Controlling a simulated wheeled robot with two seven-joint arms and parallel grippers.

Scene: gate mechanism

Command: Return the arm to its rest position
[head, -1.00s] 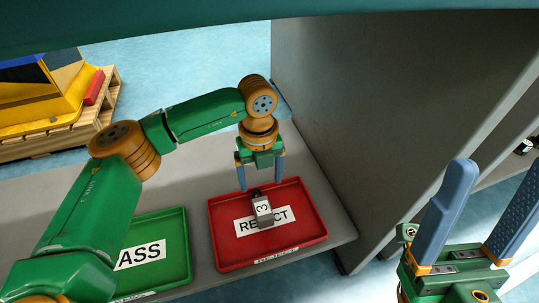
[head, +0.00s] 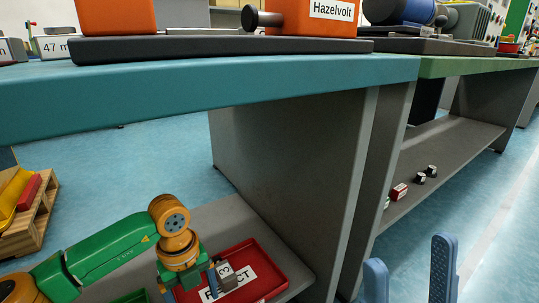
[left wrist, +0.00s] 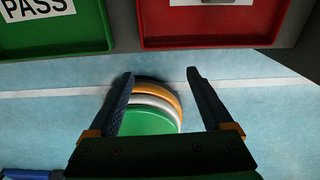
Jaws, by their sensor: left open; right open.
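My left arm comes in from the left in the head view. Its gripper (head: 191,288) is by the near left part of the red REJECT tray (head: 284,262). In the left wrist view this gripper (left wrist: 158,76) is open, with nothing held between its fingers. A grey block marked 3 (head: 227,278) lies in the red tray, apart from the fingers as far as I can see. My right gripper (head: 410,250) is open and empty at the lower right. The green PASS tray (left wrist: 88,46) shows beside the red tray (left wrist: 205,42) in the left wrist view.
A blue-topped bench (head: 200,98) with orange machines stands above the grey shelf (head: 222,215) under the trays. A wooden pallet (head: 35,225) is at left. Blue floor (head: 120,165) is clear.

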